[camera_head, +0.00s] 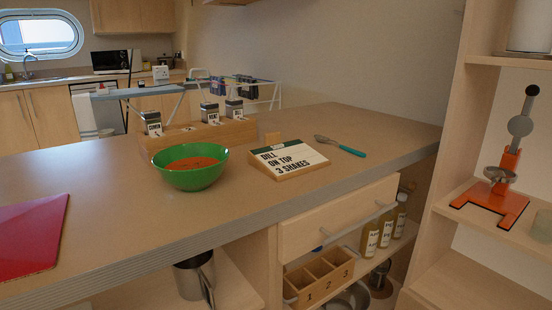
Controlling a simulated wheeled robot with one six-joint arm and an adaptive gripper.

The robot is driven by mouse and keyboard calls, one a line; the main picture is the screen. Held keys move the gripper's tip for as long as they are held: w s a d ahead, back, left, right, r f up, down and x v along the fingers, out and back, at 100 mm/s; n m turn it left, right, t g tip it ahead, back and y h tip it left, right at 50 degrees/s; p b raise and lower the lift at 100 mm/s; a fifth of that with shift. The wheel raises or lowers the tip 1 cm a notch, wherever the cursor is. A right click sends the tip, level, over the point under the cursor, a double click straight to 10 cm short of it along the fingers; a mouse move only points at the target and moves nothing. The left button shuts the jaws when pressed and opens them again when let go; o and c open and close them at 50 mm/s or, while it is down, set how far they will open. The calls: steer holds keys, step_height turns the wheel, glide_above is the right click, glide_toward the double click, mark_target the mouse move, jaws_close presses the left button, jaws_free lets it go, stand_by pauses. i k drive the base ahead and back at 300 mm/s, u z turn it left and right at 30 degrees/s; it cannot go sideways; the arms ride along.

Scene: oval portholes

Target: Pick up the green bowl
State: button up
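The green bowl (191,177) stands upright on the wooden counter (110,195), near its front edge and left of the middle of the view. It holds an orange-red soup or sauce (192,163). Its rim is fully in view and nothing covers it. My gripper is not in view, so where it is relative to the bowl does not show.
A wooden rack with spice shakers (209,113) stands just behind the bowl. A sign (288,159) is close at its right, and a turquoise-handled spoon (340,146) lies farther right. A red board (30,236) lies front left. Counter left of the bowl is clear.

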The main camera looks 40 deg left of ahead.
mark_target(189, 167)
steer(key=z, duration=0.15)
steer(key=k, duration=1.2)
steer(key=u, duration=1.9)
steer(key=i, duration=0.35)
steer(key=z, duration=0.05)
